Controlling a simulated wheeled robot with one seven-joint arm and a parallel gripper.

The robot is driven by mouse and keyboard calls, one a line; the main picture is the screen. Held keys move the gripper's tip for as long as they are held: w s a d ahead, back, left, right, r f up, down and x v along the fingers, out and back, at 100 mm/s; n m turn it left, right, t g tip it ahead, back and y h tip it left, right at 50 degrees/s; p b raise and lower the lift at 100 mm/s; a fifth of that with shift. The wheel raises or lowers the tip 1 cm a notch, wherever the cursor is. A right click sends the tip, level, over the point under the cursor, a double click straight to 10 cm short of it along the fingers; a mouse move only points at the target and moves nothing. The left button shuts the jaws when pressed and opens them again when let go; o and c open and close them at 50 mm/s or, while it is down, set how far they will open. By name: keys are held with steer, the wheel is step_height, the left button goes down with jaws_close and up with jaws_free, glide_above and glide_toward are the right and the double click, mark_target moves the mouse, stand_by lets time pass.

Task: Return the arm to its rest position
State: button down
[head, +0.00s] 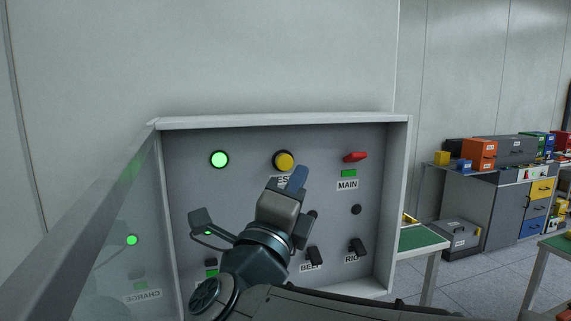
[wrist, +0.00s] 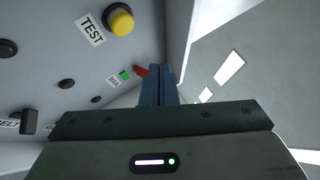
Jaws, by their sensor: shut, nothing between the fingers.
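My gripper (head: 298,178) is in front of the control panel (head: 240,135), just below the yellow TEST button (head: 284,161). In the wrist view its blue fingers (wrist: 158,86) are together with nothing between them. The yellow button also shows in the wrist view (wrist: 121,22), apart from the fingers. My arm reaches up from the bottom of the head view and hides part of the panel's lower middle.
The panel sits in a pale box frame with a clear door (head: 90,220) swung open at left. A lit green light (head: 219,159), a red MAIN handle (head: 355,157) and black switches are on it. Green-topped tables (head: 422,238) and a cluttered cabinet (head: 490,200) stand at right.

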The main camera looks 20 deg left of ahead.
steer(key=w+d+f+n+g+y+p, duration=0.2)
steer(key=w+f+n+g+y, duration=0.3)
steer(key=n+y, duration=0.6)
steer(key=d+f+n+g+h+p, duration=0.1)
steer(key=d+f+n+g+h, duration=0.1)
steer(key=d+f+n+g, duration=0.5)
steer(key=s+d+f+n+g+h+p, duration=0.2)
steer(key=s+d+f+n+g+h, duration=0.3)
steer(key=s+d+f, duration=1.1)
steer(key=d+f+g, duration=0.1)
steer(key=g, duration=0.2)
steer(key=shift+h, duration=0.4)
